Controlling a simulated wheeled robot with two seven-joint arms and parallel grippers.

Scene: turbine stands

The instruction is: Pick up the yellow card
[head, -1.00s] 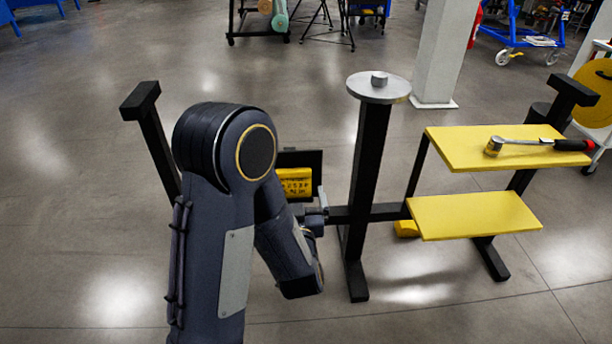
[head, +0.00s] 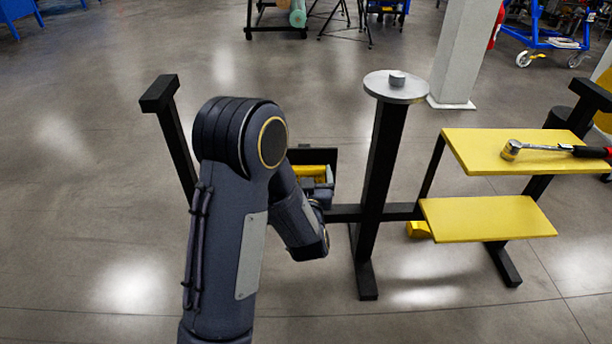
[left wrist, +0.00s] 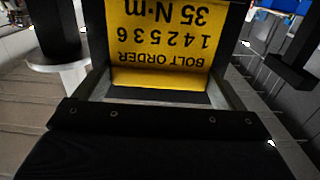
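The yellow card (head: 312,171) stands against a dark backing on the low black frame in the head view. My left gripper (head: 322,188) is right in front of it and hides its lower part. In the left wrist view the card (left wrist: 165,45) fills the upper middle, its black print upside down: "BOLT ORDER", "142536", "35 N·m". The fingers of my left gripper look apart, one along each side of the card. I cannot tell whether they touch it. My right gripper is not in view.
A black post with a grey round disc (head: 395,92) stands just right of the card. Further right are two yellow shelves (head: 487,217), the upper holding a ratchet wrench (head: 548,148). A black T-topped post (head: 172,130) stands left. Open floor lies behind.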

